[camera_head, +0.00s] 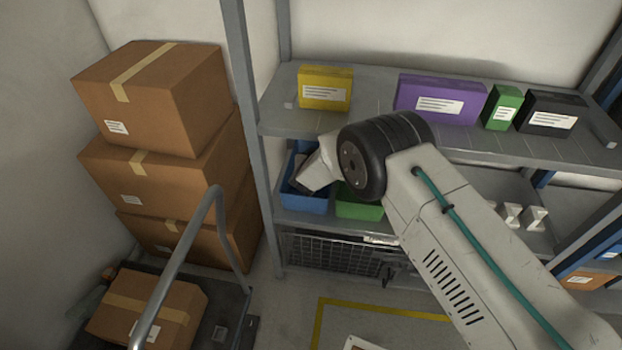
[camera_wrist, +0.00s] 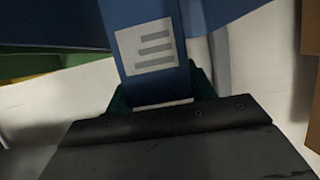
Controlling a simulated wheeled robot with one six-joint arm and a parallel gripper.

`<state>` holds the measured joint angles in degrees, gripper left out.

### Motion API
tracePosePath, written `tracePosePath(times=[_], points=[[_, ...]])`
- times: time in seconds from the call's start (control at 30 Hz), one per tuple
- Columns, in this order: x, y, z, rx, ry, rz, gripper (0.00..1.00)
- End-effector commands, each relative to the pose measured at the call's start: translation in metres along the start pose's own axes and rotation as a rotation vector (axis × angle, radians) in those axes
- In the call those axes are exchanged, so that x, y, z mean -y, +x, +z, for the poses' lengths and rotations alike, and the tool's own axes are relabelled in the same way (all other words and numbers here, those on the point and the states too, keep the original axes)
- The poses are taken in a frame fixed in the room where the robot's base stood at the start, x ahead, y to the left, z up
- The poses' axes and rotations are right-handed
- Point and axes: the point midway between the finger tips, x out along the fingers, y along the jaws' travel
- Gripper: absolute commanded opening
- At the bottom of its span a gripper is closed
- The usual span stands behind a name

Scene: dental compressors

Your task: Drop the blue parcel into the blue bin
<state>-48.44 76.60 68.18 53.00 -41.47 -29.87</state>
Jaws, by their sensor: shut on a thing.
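The blue parcel (camera_wrist: 152,46) with a white label fills the upper middle of the wrist view. My gripper (camera_wrist: 160,92) is shut on it, with a dark teal finger showing at each side of the parcel. The blue bin (camera_head: 305,203) stands on the lower shelf in the head view. The end of my arm is over the bin and covers part of it. The parcel and fingertips are hidden in the head view. A dark blue surface (camera_wrist: 50,25) at the upper left of the wrist view looks like part of the bin; I cannot tell the parcel's height over it.
A green bin (camera_head: 359,210) stands right of the blue bin. The upper shelf (camera_head: 375,108) above holds a yellow box (camera_head: 325,88), a purple box (camera_head: 440,99) and others. A shelf post (camera_head: 252,130) and stacked cartons (camera_head: 160,100) stand to the left.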

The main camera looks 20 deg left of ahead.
Motion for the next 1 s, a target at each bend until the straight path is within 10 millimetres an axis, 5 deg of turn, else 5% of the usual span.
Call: tracePosePath(times=[0.37,0.4,0.47,0.77,1.0], points=[[0.000,0.002,0.004,0.000,0.000,0.000,0.28],[0.000,0.002,0.004,0.000,0.000,0.000,0.66],[0.000,0.002,0.004,0.000,0.000,0.000,0.80],[0.000,0.000,0.005,0.001,-0.001,-0.001,0.80],[0.001,-0.031,0.004,0.001,-0.002,-0.002,0.80]])
